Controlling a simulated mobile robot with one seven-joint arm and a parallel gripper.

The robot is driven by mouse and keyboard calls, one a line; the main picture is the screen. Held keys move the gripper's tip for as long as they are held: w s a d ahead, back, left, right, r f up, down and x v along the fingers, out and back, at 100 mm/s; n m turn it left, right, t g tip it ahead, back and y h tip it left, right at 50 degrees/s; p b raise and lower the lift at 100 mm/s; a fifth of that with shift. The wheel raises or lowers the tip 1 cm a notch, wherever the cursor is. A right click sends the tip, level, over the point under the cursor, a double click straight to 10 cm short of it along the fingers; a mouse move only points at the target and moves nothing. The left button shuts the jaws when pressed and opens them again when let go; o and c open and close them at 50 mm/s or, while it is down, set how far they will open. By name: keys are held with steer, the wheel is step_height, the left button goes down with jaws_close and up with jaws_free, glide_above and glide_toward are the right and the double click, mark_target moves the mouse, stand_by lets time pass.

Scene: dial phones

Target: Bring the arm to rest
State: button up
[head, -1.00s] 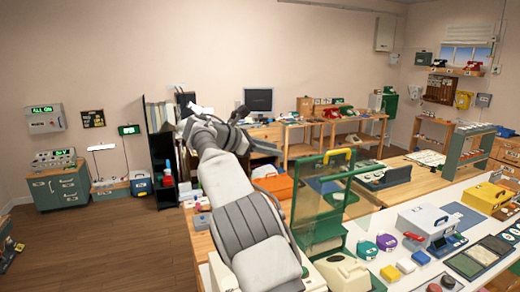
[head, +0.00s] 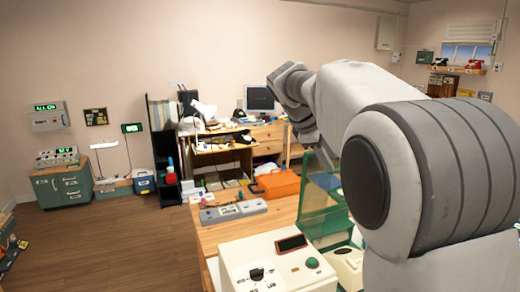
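My arm fills the right side of the head view, with a large white and grey joint close to the camera. A white link runs from it up and left to a smaller grey joint near the picture's middle. I cannot make out gripper fingers; my gripper is hidden or out of the picture. Nothing held by it shows.
Below the arm is a white panel box (head: 240,262) with a dark knob and a green button. The green glass-sided frame (head: 318,205) stands beside or behind the arm. A grey switch strip (head: 233,211) and an orange case (head: 279,183) lie beyond. Open floor (head: 110,240) is at left.

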steer(key=s+a+f+m+y+b, duration=0.1)
steer(key=s+f+m+y, duration=0.2)
steer(key=s, duration=1.3)
steer(key=s+a+f+m+t+y+b, duration=0.1)
steer(key=s+f+m+y+b, duration=0.1)
steer(key=s+f+m, duration=0.7)
steer(key=s+f+y, duration=0.1)
steer(key=s+f, duration=0.1)
steer(key=s, duration=0.5)
steer(key=shift+s+f+m, duration=0.15)
steer(key=shift+m, duration=0.15)
